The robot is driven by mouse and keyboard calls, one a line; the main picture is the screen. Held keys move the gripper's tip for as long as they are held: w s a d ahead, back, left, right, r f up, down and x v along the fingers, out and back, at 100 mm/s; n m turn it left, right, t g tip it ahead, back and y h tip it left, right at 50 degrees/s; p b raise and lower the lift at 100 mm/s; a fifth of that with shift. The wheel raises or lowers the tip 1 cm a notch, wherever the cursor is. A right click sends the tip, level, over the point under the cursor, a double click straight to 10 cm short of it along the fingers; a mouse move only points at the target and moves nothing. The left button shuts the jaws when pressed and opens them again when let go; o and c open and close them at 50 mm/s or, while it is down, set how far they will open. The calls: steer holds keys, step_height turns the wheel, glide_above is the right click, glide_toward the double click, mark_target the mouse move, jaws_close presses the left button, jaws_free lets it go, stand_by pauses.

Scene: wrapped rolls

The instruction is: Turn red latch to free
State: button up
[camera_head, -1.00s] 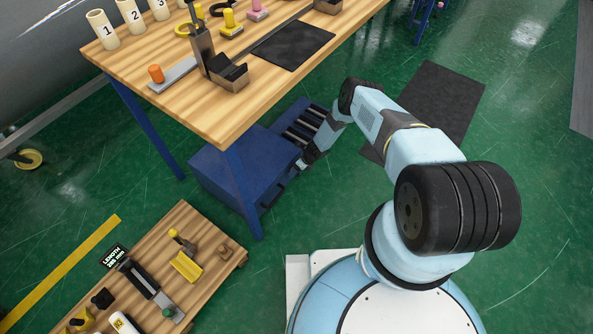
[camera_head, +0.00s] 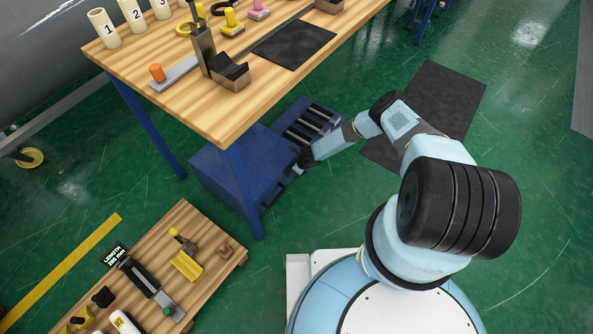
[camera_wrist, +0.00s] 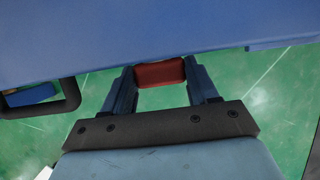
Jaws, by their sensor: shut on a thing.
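The red latch (camera_wrist: 160,73) shows in the wrist view as a red block at the edge of the blue cabinet (camera_wrist: 150,30). My gripper (camera_wrist: 162,78) is shut on the red latch, with one finger at each side of it. In the head view my gripper (camera_head: 303,160) is at the front of the blue cabinet (camera_head: 225,170) under the table, and the latch itself is hidden there. How far the latch is turned cannot be told.
A dark handle (camera_wrist: 65,100) sticks out from the cabinet at left in the wrist view. An open blue tray with dark rollers (camera_head: 312,122) is beside the cabinet. The wooden table (camera_head: 200,110) stands above on blue legs. A low wooden bench (camera_head: 210,240) is at lower left.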

steer(key=shift+d, duration=0.1)
steer(key=o, duration=1.1)
steer(key=shift+c, duration=0.2)
steer(key=v, duration=1.3)
steer(key=shift+r, duration=0.35)
